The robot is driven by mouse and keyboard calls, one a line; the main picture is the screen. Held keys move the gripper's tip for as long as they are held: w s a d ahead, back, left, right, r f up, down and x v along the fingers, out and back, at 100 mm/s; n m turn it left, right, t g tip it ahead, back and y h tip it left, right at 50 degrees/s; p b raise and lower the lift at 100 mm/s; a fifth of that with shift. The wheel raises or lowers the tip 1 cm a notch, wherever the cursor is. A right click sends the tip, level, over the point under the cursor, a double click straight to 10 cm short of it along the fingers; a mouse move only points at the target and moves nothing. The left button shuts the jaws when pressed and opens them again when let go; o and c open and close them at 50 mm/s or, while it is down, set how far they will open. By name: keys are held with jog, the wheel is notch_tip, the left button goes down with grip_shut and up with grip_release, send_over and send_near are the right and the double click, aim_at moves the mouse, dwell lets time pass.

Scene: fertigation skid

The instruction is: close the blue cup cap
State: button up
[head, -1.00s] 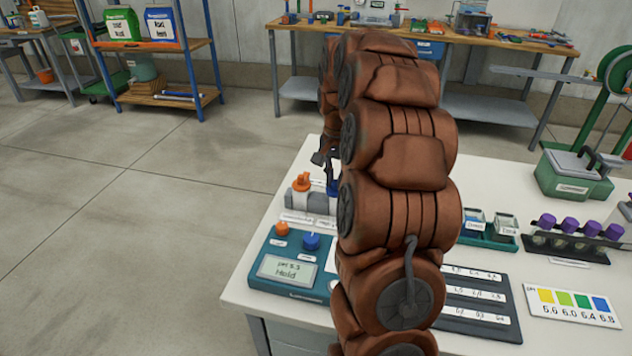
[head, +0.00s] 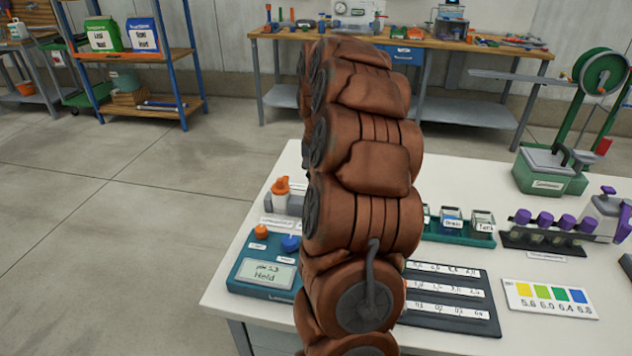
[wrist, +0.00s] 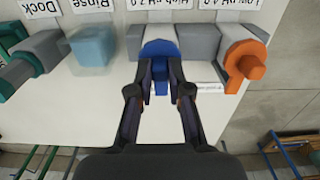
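The blue cup cap (wrist: 159,48) is in the upper middle of the wrist view, on a grey block, with a blue tab pointing toward my gripper. My gripper (wrist: 160,78) has one finger on each side of this tab. Narrow gaps seem to show between fingers and tab, so it looks open around it. Contact of the fingertips with the cap's rim is hard to judge. How far the cap is closed cannot be told. In the head view my arm hides the blue cap and my gripper.
The orange cap (wrist: 245,65) sits beside the blue one; it also shows in the head view (head: 281,187). A pale blue rinse block (wrist: 93,46) and a green-grey dock (wrist: 28,58) are on the other side. A pH meter (head: 266,273) stands in front on the white table.

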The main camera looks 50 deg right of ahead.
jog(key=o, duration=0.5)
jog(key=shift+r, duration=0.1)
notch_tip(320, 180, up, 12)
jog(key=shift+f, duration=0.1)
dwell(0.5)
dwell(0.7)
jog(key=s+a+r+n+p, duration=0.1)
jog(key=s+a+n+p, duration=0.2)
jog(key=a, duration=0.9)
jog(key=s+a+r+n+p, duration=0.2)
jog(key=a+n+p, duration=0.15)
jog(key=a, duration=0.85)
jog(key=s+a+f+n+p, duration=0.1)
jog(key=s+a, duration=0.3)
jog(key=s, duration=0.2)
jog(key=s+a+f+n+g+p, duration=0.1)
jog(key=s+a+f+n, duration=0.1)
jog(key=s+a, duration=0.2)
jog(key=s+a+f+n+p, duration=0.2)
jog(key=s+a, duration=0.2)
jog(key=s, duration=0.3)
jog(key=shift+s+f+n+g, duration=0.15)
jog(key=shift+s+n+g, duration=0.1)
jog(key=shift+s+g, duration=0.15)
